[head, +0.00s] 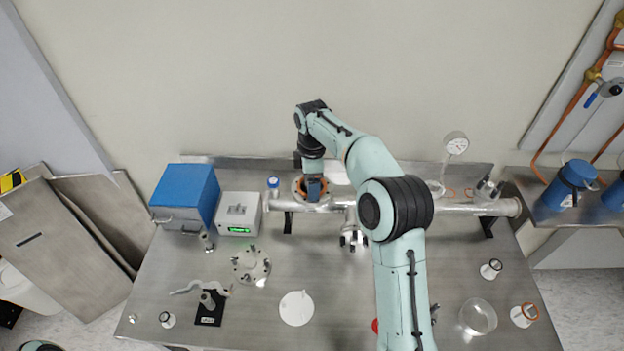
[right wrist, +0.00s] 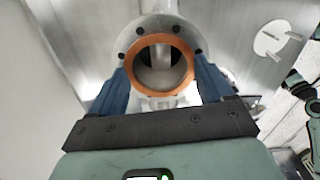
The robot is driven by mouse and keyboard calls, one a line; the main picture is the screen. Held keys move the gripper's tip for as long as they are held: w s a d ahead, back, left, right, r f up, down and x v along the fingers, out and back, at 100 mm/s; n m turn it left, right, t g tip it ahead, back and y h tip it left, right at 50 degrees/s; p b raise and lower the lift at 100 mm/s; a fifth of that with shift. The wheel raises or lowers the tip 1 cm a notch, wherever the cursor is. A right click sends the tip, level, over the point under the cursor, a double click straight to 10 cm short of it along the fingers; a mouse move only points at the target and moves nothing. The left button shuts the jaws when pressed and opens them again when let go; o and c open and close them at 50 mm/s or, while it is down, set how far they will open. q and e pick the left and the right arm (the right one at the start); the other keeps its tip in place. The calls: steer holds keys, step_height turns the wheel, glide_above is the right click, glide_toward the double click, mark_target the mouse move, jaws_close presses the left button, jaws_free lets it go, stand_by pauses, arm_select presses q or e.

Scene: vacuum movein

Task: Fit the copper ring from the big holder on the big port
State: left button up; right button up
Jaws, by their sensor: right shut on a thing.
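The copper ring (right wrist: 160,38) is held between the two blue fingers of my right gripper (right wrist: 160,72) in the right wrist view. It lies over the mouth of the big port (right wrist: 125,40), a grey flange with dark bolts around it, roughly centred. I cannot tell whether ring and flange touch. In the head view my right gripper (head: 315,188) points down at the big port (head: 298,192) at the left end of the steel tube, partly hiding it. A holder with an orange rim (head: 524,314) stands at the front right. My left gripper is not in view.
The steel tube (head: 465,208) runs along the back of the bench with a gauge (head: 455,143). A blue box (head: 187,194) and grey instrument (head: 239,213) stand left. A round plate (head: 296,308), glass dish (head: 478,316) and clamp stand (head: 209,307) occupy the front.

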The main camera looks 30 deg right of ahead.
steer(key=shift+f, duration=0.15)
steer(key=o, duration=0.8)
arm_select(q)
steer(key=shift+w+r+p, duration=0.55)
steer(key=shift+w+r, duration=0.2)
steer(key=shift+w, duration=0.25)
arm_select(e)
step_height(320, 180, up, 14)
steer(key=shift+w+f, duration=0.1)
steer(key=shift+f, duration=0.05)
